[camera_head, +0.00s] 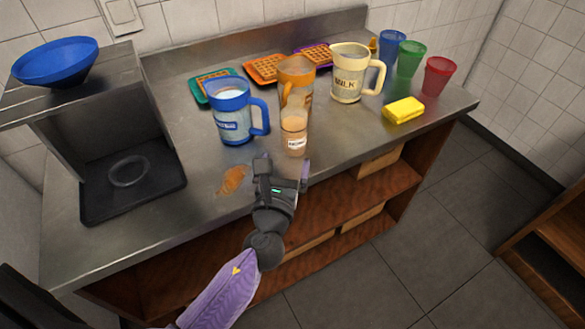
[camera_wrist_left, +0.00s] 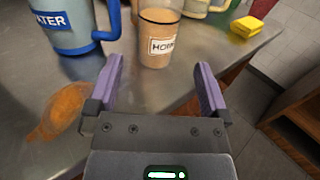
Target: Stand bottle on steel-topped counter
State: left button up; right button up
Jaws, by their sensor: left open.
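A tan labelled bottle (camera_head: 294,128) stands upright on the steel-topped counter (camera_head: 335,152) near its front edge. It also shows in the left wrist view (camera_wrist_left: 158,28), where its label seems to begin "HON". My left gripper (camera_head: 284,172) is open and empty, in front of the bottle at the counter's front edge. In the left wrist view, the purple-padded fingers (camera_wrist_left: 158,78) are spread apart, with the bottle just beyond them and its top cut off by the picture edge. My right gripper is not in view.
A blue water jug (camera_head: 231,112) stands left of the bottle, close by. An orange vessel (camera_head: 297,75) stands right behind it. A milk jug (camera_head: 347,85), a yellow sponge (camera_head: 404,110) and coloured cups are to the right. A brown spill (camera_head: 232,180) lies at front left.

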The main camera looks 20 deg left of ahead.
pick_arm(q)
jog(key=s+d+f+n+g+h, duration=0.2)
jog(key=s+f+n+g, duration=0.3)
jog(key=f+n, duration=0.6)
jog(key=s+d+f+n+g+h, duration=0.1)
jog(key=s+f+n+g+h, duration=0.15)
jog(key=s+f+n, duration=0.65)
jog(key=s+a+f+n+g, duration=0.2)
jog(key=s+f+n+g, duration=0.3)
jog(key=s, duration=0.8)
jog(key=s+a+f+n+g, duration=0.1)
jog(key=s+f+n+g, duration=0.3)
jog(key=s+f, duration=0.7)
jog(key=shift+s+a+n+g+y, duration=0.35)
jog(key=shift+s+a+n, duration=0.05)
jog(key=shift+s+n, duration=0.55)
